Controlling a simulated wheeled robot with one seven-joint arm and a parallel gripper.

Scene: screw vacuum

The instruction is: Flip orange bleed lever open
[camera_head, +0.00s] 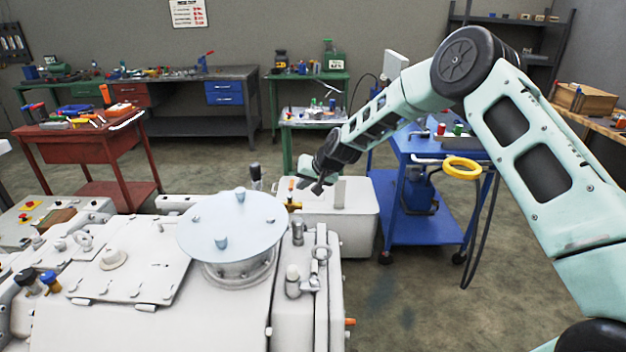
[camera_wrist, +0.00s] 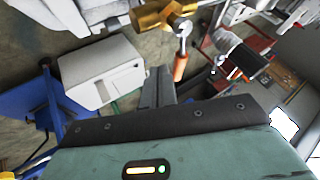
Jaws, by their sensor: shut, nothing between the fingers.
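The orange bleed lever (camera_head: 291,185) stands roughly upright above a brass valve body (camera_head: 295,206) at the far right end of the white machine (camera_head: 190,325). In the wrist view the orange lever (camera_wrist: 180,66) hangs from a silver stem under the brass valve (camera_wrist: 165,14). My gripper (camera_head: 314,189) is just right of the lever in the head view, shut and empty. In the wrist view its fingertips (camera_wrist: 160,72) lie just left of the lever's orange end, seemingly apart from it; the exact depth gap is hard to tell.
A round pale lid (camera_head: 230,222) on the machine stands left of the lever. A white box-like unit (camera_head: 350,230) is below and behind my gripper. A blue cart (camera_head: 440,210) stands to the right, and a red tool bench (camera_head: 85,145) at the left. Open floor lies at lower right.

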